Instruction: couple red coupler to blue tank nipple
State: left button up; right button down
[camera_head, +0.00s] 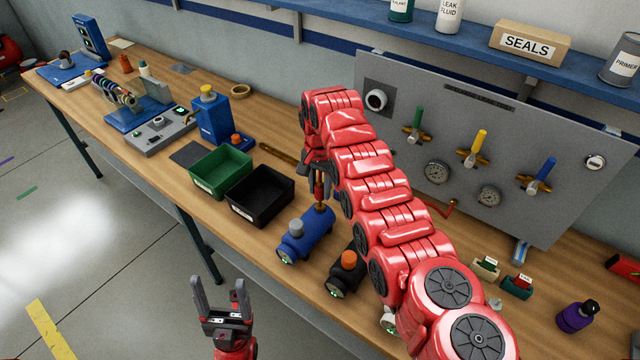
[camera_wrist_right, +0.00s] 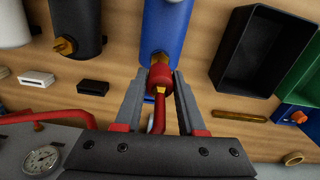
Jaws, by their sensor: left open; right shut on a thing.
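The blue tank (camera_head: 308,238) lies on the bench, with a grey cap on top. In the right wrist view the blue tank (camera_wrist_right: 166,25) has a brass nipple (camera_wrist_right: 160,58) on its near end. My right gripper (camera_head: 319,178) is shut on the red coupler (camera_wrist_right: 161,78), with a red hose (camera_wrist_right: 159,115) running back from it. The coupler is lined up with the nipple and overlaps its tip in view; I cannot tell whether it is seated. My left gripper (camera_head: 220,292) is open and empty, in front of the bench edge.
A black tank (camera_head: 347,276) stands right of the blue one. A black bin (camera_head: 262,210) and green bin (camera_head: 222,185) are to its left. A gauge panel (camera_head: 500,130) with valves stands behind. My right arm hides part of the bench.

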aim_at(320, 196)
jog(key=shift+f, duration=0.1)
dwell(0.6)
jog(key=shift+b, duration=0.4)
jog(key=shift+b, duration=0.5)
dwell(0.8)
dwell(0.3)
jog(key=shift+f+b, duration=0.2)
jog(key=shift+b, duration=0.2)
jog(key=shift+f, duration=0.35)
jog(key=shift+f+b, duration=0.75)
jog(key=shift+f, duration=0.15)
jog(key=shift+c, duration=2.1)
grip_release()
